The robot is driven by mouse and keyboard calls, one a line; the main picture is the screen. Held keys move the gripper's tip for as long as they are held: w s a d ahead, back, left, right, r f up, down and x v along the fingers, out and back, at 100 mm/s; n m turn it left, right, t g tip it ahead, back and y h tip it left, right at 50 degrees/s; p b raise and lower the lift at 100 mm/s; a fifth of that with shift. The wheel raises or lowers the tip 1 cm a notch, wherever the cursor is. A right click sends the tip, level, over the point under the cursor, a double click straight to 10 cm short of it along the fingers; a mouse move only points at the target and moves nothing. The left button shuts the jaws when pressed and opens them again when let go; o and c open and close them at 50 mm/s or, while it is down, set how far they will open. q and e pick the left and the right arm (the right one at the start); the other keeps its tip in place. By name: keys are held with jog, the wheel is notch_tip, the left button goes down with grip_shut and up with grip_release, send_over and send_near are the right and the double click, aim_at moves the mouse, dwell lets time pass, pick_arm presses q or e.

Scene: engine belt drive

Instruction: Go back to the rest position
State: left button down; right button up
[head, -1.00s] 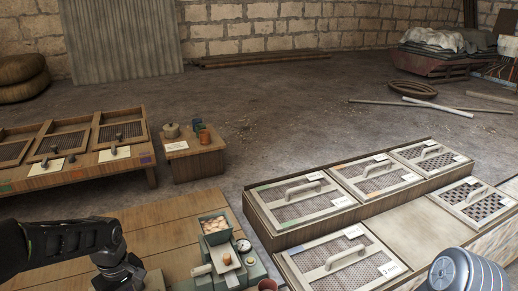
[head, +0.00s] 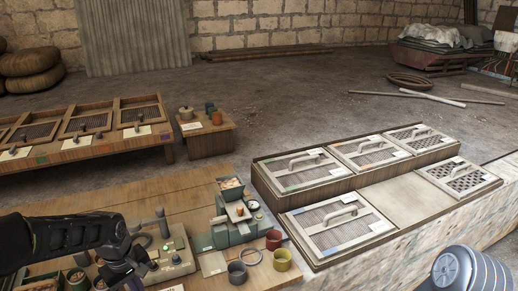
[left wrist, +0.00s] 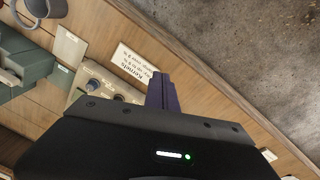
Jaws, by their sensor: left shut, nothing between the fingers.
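My left gripper (head: 130,280) is low at the left in the head view, above the wooden workbench (head: 110,200). In the left wrist view its dark fingers (left wrist: 162,92) are together with nothing between them. They point over the bench edge, near a white printed label (left wrist: 137,72). My right gripper is out of view; a grey rounded part of my own body shows at the lower right of the head view.
Near the gripper stand a control box with knobs (head: 172,262), a green stepped block (head: 232,230) and several cups, one red (head: 273,239). Mesh-lidded trays (head: 340,228) fill the right. Open floor lies behind.

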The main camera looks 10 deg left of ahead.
pick_arm(q)
jog(key=d+f+m+t+h, duration=0.3)
jog(key=d+f+m, duration=0.3)
jog(key=d+f, duration=0.95)
jog(key=s+d+f+m+g, duration=0.1)
jog(key=s+d+f, duration=0.3)
jog(key=s, duration=0.5)
jog(key=s+d+f+m+g, duration=0.1)
jog(key=s+d+f, duration=0.3)
jog(key=s+d, duration=0.5)
jog(key=shift+s+d+f+m+g+h, duration=0.2)
jog(key=shift+m+g+h, duration=0.15)
jog(key=shift+g, duration=0.45)
jog(key=shift+w, duration=0.1)
